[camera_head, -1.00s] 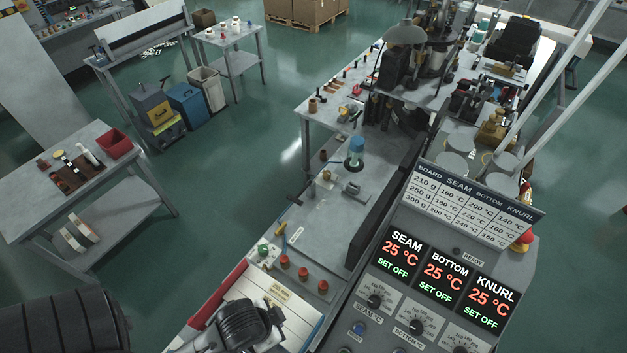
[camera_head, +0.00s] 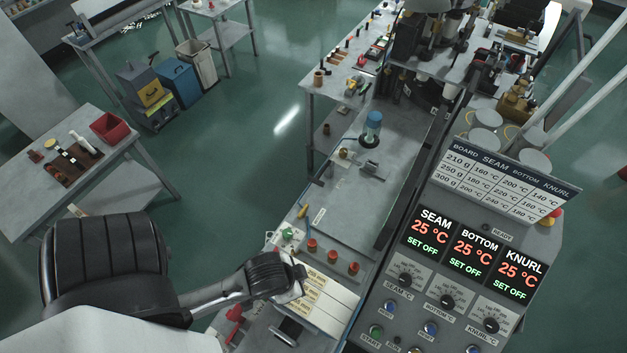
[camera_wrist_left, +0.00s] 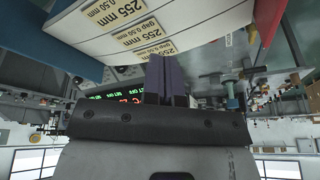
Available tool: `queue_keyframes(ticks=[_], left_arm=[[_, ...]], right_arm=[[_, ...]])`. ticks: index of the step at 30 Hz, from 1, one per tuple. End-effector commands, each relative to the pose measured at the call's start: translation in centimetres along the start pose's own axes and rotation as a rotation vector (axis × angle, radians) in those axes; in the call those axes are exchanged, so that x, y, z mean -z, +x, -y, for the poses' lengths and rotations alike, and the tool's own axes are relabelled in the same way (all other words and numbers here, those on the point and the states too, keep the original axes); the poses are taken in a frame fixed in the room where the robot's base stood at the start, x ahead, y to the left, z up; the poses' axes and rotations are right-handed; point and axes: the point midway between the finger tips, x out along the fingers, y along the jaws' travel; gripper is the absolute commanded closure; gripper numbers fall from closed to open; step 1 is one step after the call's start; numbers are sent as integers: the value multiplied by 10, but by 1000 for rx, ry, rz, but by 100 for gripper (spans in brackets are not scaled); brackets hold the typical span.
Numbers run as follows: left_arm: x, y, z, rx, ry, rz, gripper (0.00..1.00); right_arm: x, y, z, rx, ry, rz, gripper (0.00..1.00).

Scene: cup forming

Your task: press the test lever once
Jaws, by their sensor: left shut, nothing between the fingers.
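I cannot tell for certain which part is the test lever. A small dark-handled lever (camera_head: 315,182) sticks out from the left edge of the long grey bench (camera_head: 335,215) in the head view. My left gripper (camera_wrist_left: 166,78) is shut and empty, its two dark fingers together in the left wrist view. In the head view the left arm's black wrist hangs over the near end of the bench, close to the label cards (camera_head: 325,300) and apart from that lever. The fingertips are hidden there. My right gripper is not in view.
Several red knobs (camera_head: 332,256) and a green button (camera_head: 289,234) are near the wrist. A blue-topped jar (camera_head: 372,127) stands farther along the bench. The control panel (camera_head: 440,290) rises at the right, its displays showing SET OFF.

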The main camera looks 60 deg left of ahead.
Motion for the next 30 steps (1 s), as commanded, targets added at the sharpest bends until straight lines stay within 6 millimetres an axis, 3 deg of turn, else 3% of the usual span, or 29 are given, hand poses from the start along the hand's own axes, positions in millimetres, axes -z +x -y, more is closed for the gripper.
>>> queue_keyframes(ticks=[2,5,6,11,19,30], left_arm=[[11,11,31,82,-55,-34,100],[32,30,94,223,-172,-128,100],[41,36,123,279,-218,-179,100],[74,40,225,433,-358,-379,100],[86,51,257,387,-539,-586,100],[88,52,260,371,-565,-617,100]], right_arm=[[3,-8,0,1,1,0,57],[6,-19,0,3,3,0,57],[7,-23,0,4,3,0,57],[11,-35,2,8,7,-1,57],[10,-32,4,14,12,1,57],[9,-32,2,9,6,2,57]])
